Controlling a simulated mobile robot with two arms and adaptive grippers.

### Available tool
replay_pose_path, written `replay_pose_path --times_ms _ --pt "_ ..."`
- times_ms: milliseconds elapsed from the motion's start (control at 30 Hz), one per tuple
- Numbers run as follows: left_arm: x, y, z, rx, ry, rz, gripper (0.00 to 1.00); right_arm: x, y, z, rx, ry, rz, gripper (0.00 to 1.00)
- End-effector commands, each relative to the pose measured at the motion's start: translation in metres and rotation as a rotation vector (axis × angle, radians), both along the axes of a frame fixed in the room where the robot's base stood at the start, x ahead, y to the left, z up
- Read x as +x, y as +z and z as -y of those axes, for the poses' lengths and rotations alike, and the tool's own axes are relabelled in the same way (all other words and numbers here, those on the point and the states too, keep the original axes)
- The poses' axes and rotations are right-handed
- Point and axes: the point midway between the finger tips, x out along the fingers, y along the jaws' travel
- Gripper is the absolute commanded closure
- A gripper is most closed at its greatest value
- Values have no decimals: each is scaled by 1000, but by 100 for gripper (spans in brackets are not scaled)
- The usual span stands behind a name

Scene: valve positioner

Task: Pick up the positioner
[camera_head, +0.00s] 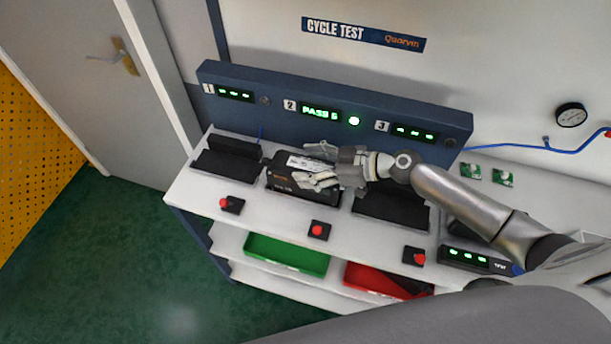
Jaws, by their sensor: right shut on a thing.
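The positioner (282,181) is a dark box with a light label on top, at the middle station 2 of the white bench. My right gripper (308,165) comes in from the right and is shut on the positioner, with one finger on its far side and one on its near side. The gripper hides part of the positioner's right end. I cannot tell whether the positioner touches its cradle or is slightly raised. The display (320,113) above it reads "PASS" with a lit green lamp beside it. My left gripper is not in view.
Black cradles stand at station 1 (226,165) and station 3 (393,211). Red buttons (317,230) line the bench front. A green tray (287,255) and a red tray (375,283) sit on the shelf below. A blue hose and gauge (571,115) are at the right.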

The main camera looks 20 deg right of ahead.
Motion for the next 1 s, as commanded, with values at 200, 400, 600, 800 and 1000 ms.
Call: replay_pose_path --times_ms 200,400,600,800,1000 --pt "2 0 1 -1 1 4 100 -2 -4 -1 -2 3 -7 100" --pt "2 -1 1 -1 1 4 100 -3 -4 -1 -3 4 -8 100" --pt "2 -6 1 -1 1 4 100 -3 3 -1 -5 6 -7 100" --pt "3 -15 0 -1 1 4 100 -2 24 -1 -3 5 1 100" --pt "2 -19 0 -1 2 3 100 -17 47 5 -3 4 1 100"
